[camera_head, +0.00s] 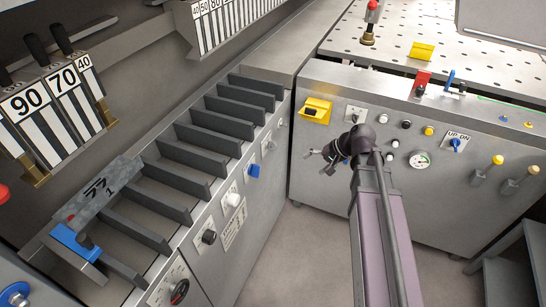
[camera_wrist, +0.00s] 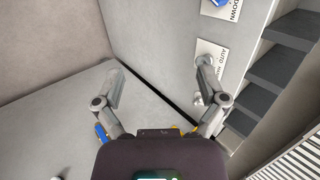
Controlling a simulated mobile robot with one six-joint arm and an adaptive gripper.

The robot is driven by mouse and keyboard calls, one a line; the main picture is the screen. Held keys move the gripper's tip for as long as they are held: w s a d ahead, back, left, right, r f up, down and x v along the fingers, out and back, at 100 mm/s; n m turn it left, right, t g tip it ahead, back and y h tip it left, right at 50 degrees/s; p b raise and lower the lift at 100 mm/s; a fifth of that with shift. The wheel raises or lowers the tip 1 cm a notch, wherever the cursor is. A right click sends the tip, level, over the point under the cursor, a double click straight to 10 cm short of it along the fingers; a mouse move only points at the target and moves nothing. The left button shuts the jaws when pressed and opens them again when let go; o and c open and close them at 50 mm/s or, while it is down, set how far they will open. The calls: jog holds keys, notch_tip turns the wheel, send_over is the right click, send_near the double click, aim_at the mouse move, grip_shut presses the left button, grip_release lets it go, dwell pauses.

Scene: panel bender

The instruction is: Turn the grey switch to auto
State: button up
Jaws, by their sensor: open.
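A pale plate lettered AUTO (camera_wrist: 213,50) shows on the grey cabinet front in the wrist view. Its grey switch is largely hidden behind my right-hand finger, so I cannot tell its setting. In the head view what looks like the same small grey switch (camera_head: 268,146) sits high on the left cabinet, right of a blue switch. My gripper (camera_head: 321,161) is open and empty, pointing left towards that cabinet with a gap between.
A blue switch (camera_head: 253,171) is close by on the same cabinet; a white knob (camera_head: 233,199) is farther along. The right cabinet (camera_head: 310,155) meets the left one at a corner and carries a yellow box (camera_head: 316,110) and a gauge (camera_head: 420,159). The floor between is clear.

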aim_at(269, 145)
jog(key=w+a+f+m+t+y+b, duration=0.1)
jog(key=w+f+m+t+y+b, duration=0.3)
jog(key=b, duration=1.7)
jog(key=w+f+m+y, duration=0.2)
jog(key=w+f+y, duration=0.3)
jog(key=w, duration=0.3)
jog(key=shift+t+b, duration=0.3)
jog(key=shift+b, duration=0.1)
jog(key=shift+w+a, duration=0.1)
jog(key=shift+a, duration=0.05)
jog(key=x, duration=1.3)
jog(key=shift+w+a+r, duration=0.1)
jog(key=shift+a, duration=0.25)
